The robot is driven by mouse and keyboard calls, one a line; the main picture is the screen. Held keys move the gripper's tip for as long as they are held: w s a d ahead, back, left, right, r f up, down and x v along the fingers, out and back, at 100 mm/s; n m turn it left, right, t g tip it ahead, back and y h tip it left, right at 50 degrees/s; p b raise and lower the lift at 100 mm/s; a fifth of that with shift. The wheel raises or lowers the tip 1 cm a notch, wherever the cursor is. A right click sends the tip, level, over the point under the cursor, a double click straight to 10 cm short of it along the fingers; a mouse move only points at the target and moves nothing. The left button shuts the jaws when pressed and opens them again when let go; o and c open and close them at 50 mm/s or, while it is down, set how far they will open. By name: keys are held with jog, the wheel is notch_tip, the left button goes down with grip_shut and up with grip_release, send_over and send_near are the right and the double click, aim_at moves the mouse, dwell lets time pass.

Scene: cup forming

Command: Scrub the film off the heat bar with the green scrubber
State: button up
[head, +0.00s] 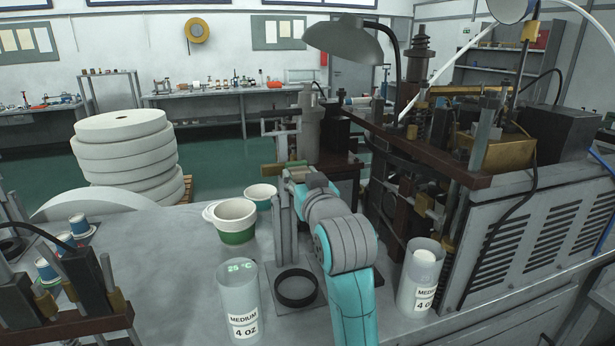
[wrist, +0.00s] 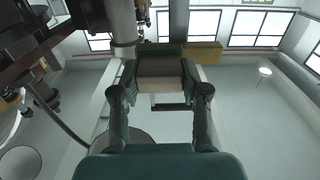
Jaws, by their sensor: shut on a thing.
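My gripper (head: 305,175) reaches away from the head camera, at the end of my teal and grey arm. In the wrist view, its two fingers (wrist: 160,92) are shut on a pale block with green at its edges, which I take as the green scrubber (wrist: 160,70). A brassy yellow bar, likely the heat bar (wrist: 205,51), shows just beyond it to the right. In the head view, that bar (head: 262,170) shows left of a small green patch of the scrubber (head: 293,164). Whether they touch, and any film, I cannot tell.
A grey column (head: 310,122) stands just behind my gripper. Green-and-white cups (head: 234,236) stand to its left. A clear 4 oz container (head: 242,305) and a black ring (head: 296,288) are in front. A large machine (head: 530,215) fills the right. Bare tabletop (head: 165,265) lies left.

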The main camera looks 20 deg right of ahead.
jog(key=shift+w+a, duration=0.1)
jog(key=shift+a, duration=3.05)
jog(key=shift+d, duration=4.05)
jog(key=shift+w+a, duration=0.1)
jog(key=shift+a, duration=3.95)
jog(key=shift+s, duration=3)
jog(key=s, duration=0.3)
